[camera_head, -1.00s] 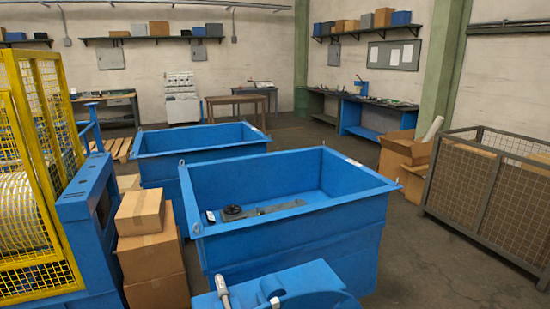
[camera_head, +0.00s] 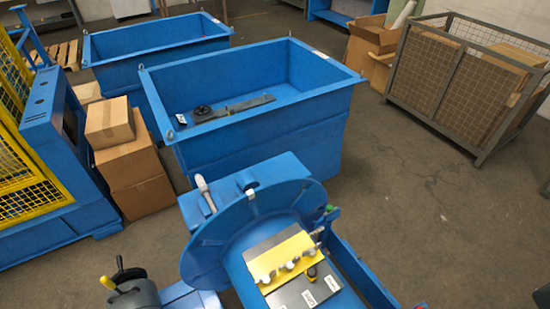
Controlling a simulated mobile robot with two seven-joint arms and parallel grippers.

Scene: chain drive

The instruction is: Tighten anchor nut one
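A blue machine with a large round guard (camera_head: 208,243) stands at the bottom middle. On its sloped face, a yellow plate (camera_head: 272,257) carries a row of several small silver pieces (camera_head: 290,267) that look like nuts or bolt heads. I cannot tell which of them, if any, is anchor nut one. A small black and yellow item (camera_head: 311,273) lies beside the row, near white labels (camera_head: 308,298). Neither of my grippers can be made out in this view.
A blue bin (camera_head: 290,100) behind the machine holds a dark flat bar (camera_head: 250,103) and a black round part. Cardboard boxes (camera_head: 140,180) stand left. A wire cage (camera_head: 460,90) stands right, with open floor before it. A dark rounded body (camera_head: 135,296) with a yellow-tipped lever sits bottom left.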

